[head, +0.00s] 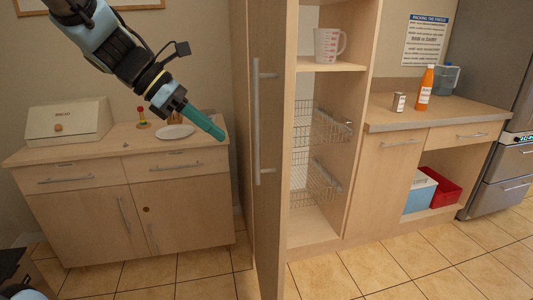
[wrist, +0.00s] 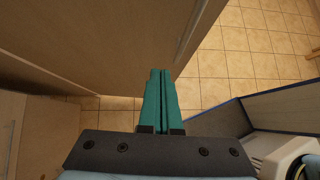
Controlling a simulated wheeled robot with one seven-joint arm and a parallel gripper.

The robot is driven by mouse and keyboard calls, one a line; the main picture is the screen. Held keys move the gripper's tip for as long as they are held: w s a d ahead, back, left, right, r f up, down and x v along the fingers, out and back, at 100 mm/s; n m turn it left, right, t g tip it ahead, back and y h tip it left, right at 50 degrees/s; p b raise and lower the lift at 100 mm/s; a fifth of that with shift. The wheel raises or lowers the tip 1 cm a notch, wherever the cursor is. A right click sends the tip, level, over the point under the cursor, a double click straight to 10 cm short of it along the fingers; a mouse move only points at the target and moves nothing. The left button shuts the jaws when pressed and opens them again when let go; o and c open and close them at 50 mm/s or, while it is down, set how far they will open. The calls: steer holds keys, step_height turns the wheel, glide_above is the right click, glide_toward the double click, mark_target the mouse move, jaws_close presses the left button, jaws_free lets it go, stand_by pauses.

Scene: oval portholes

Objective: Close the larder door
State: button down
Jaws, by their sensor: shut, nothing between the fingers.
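The larder door (head: 265,130) stands open, swung out toward me at the left side of the tall larder cabinet (head: 366,70). The door's long vertical handle (head: 256,120) shows on its face. Inside the larder are a shelf with a measuring jug (head: 328,45) and wire baskets (head: 322,125). My gripper (head: 222,136) is shut and empty, with teal fingers pointing down and right, to the left of the door in the head view. In the wrist view my gripper (wrist: 161,75) is pointed past a wooden panel, probably the door; I cannot tell whether they touch.
A low cabinet (head: 120,190) with a bread box (head: 68,122) and a plate (head: 175,131) stands at the left, near my arm. A counter (head: 430,112) with a can and an orange bottle (head: 425,88) is right of the larder. The tiled floor in front is clear.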

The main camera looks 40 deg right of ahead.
mark_target(273, 161)
steer(key=shift+s+d+f+p, duration=0.3)
steer(key=shift+s+d+f, duration=0.5)
steer(key=shift+d, duration=0.6)
steer(key=shift+s+d+f+p, duration=0.25)
steer(key=shift+s+d+f, duration=0.25)
steer(key=shift+d+f, duration=0.75)
steer(key=shift+s+d+f+p, duration=0.3)
steer(key=shift+s+d+f, duration=0.4)
steer(key=shift+d, duration=0.85)
